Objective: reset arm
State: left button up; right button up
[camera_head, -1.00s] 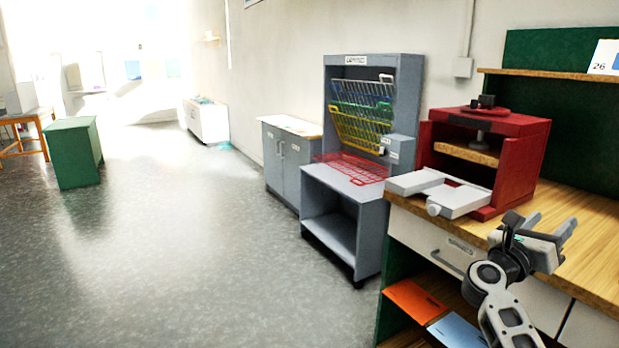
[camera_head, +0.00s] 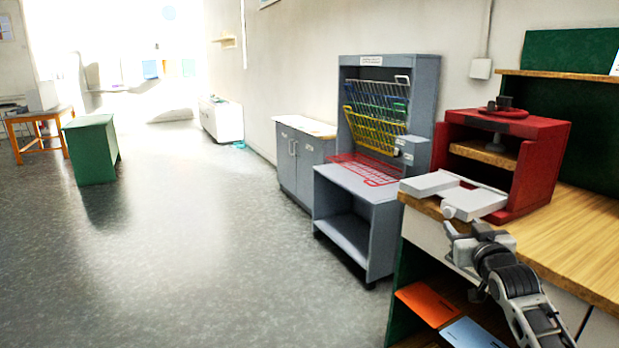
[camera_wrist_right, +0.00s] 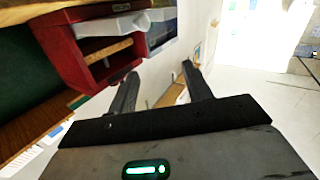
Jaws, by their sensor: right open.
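My right gripper (camera_head: 455,240) is in front of the wooden-topped workbench (camera_head: 575,245), close below the grey-white tray of the red press. In the right wrist view its two fingers (camera_wrist_right: 160,85) stand apart with nothing between them. My right arm comes in from the lower right. My left gripper and left arm do not show in either view.
The red press (camera_head: 535,170) with its grey-white tray (camera_head: 430,184) stands on the workbench. An orange sheet (camera_head: 427,303) and a blue one (camera_head: 470,334) lie on the shelf below. A grey rack unit (camera_head: 345,205) and a cabinet stand beyond.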

jog(key=s+a+f+n+g+y, duration=0.1)
jog(key=s+a+f, duration=0.3)
jog(key=s+f, duration=0.25)
jog(key=s+a+f+n+g, duration=0.1)
jog(key=s+a+f+g, duration=0.15)
jog(key=s+f, duration=0.35)
jog(key=s+a+f+n+g+y, duration=0.1)
jog(key=s+a+f, duration=0.35)
jog(key=f, duration=0.35)
jog(key=s+a+f+g+y, duration=0.1)
jog(key=s+a, duration=0.3)
jog(key=s, duration=0.6)
jog(key=s+a+f+m+g+y, duration=0.1)
jog(key=s+a+f, duration=0.2)
jog(key=s, duration=0.8)
jog(key=shift+a+f, duration=0.4)
jog(key=shift+a, duration=0.25)
jog(key=shift+s+g, duration=0.1)
jog(key=shift+g, duration=0.15)
